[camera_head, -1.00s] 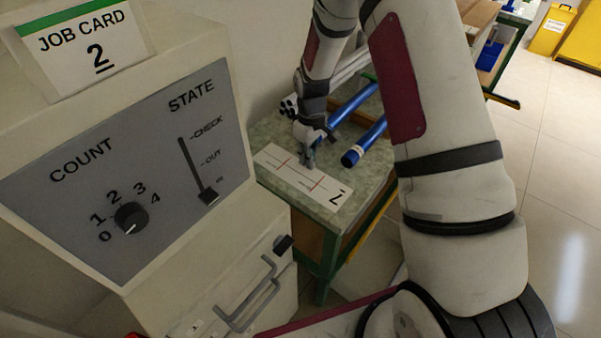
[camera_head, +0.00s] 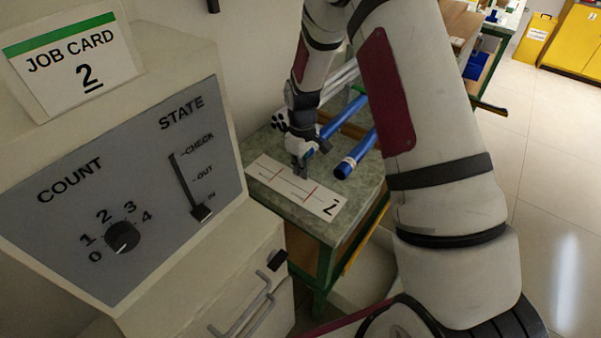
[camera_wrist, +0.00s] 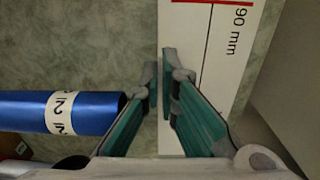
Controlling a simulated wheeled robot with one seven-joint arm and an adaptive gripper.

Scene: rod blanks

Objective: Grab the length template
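The length template (camera_head: 275,181) is a white strip with red cross lines and a black 2, lying on the bench. In the wrist view the template (camera_wrist: 218,75) shows a red line and "90 mm". My gripper (camera_head: 301,172) points down at the template's far long edge. In the wrist view its fingertips (camera_wrist: 162,75) are close together, with only a narrow gap, beside the template's left edge. Whether the edge is between the pads and touched by them cannot be told.
Two blue rods (camera_head: 356,154) lie just behind the template; one rod (camera_wrist: 85,112) with a white label is close to my left finger in the wrist view. A grey control cabinet (camera_head: 120,190) with a job card stands left of the bench (camera_head: 270,148).

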